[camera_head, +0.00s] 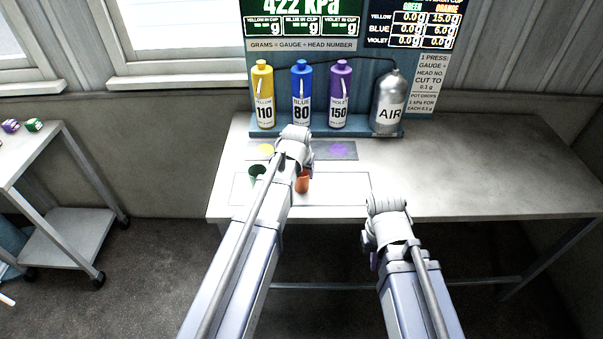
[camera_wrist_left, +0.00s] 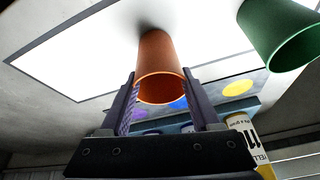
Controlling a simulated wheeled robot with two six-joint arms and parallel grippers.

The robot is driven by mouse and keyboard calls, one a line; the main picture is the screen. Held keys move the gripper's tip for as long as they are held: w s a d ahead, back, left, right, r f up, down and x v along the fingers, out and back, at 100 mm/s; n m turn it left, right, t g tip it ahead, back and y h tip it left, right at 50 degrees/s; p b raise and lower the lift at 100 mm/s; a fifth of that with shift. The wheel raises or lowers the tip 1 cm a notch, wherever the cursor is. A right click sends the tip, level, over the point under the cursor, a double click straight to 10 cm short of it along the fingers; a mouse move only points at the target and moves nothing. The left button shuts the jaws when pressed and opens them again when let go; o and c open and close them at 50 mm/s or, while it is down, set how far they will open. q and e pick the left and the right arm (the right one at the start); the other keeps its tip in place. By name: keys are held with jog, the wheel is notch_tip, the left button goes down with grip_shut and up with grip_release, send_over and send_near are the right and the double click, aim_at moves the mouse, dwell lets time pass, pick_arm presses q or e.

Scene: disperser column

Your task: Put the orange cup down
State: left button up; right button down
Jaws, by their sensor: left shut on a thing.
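The orange cup (camera_head: 302,184) is at the right side of my left arm in the head view, over the white outlined mat (camera_head: 340,188). My left arm hides part of it. In the left wrist view, which looks inverted, my left gripper (camera_wrist_left: 159,78) is shut on the orange cup (camera_wrist_left: 158,55), one finger on each side. The cup's base is at or very near the white mat, with a dark shadow beside it. I cannot tell whether it touches. The green cup (camera_head: 257,174) stands left of my arm. My right arm shows, but its gripper jaws do not.
Yellow (camera_head: 264,100), blue (camera_head: 302,100) and violet (camera_head: 339,100) dispensers and an AIR tank (camera_head: 389,105) stand at the table's back. Coloured pads lie before them. The right side of the table (camera_head: 480,170) is clear. A side cart (camera_head: 30,150) holds small coloured dice.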

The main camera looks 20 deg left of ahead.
pick_arm(q)
jog(key=o, duration=1.3)
jog(key=shift+o, duration=0.2)
jog(key=shift+p+v, duration=0.8)
jog(key=shift+p, duration=0.2)
jog(key=a+p+v, duration=0.1)
jog(key=p+v, duration=0.9)
jog(key=v, duration=0.1)
jog(key=s+d+f+m+g, duration=0.1)
jog(key=s+d+m+g, duration=0.1)
jog(key=s+d, duration=0.5)
jog(key=s+d+m+g, duration=0.1)
jog(key=s+d+g, duration=0.2)
jog(key=s+d, duration=0.4)
jog(key=s, duration=0.5)
jog(key=shift+d+f+m+y, duration=0.4)
jog(key=shift+f, duration=0.1)
notch_tip(320, 180, down, 3)
jog(key=b, duration=0.3)
